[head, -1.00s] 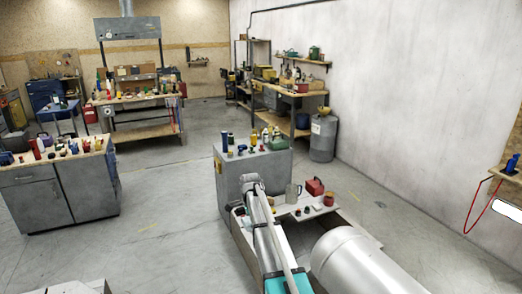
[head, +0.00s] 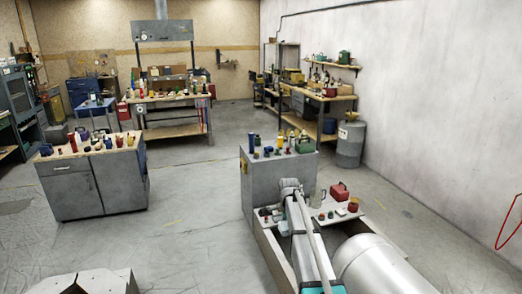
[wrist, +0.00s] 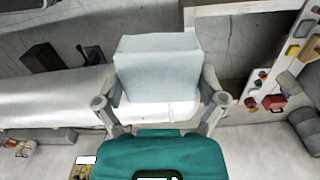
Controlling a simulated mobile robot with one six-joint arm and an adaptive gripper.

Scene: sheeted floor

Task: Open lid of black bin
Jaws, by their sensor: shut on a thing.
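My gripper (wrist: 160,96) shows in the wrist view, its two grey fingers on either side of a pale grey block (wrist: 158,68). It is shut on this block, whose far end reaches past the fingers. I cannot tell what the block belongs to. A dark box (wrist: 42,58) shows at the left of the wrist view, apart from the gripper. I cannot tell whether it is the black bin or whether it has a lid. No black bin is clear in the head view, where my arm hides part of the scene.
A grey cabinet (head: 265,190) with bottles on top stands close by my arm. A low shelf with a red case (head: 340,190) is to its right. A grey cupboard (head: 75,190) with tools stands at left. Open floor (head: 185,225) lies between the two. A pale wall bounds the right.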

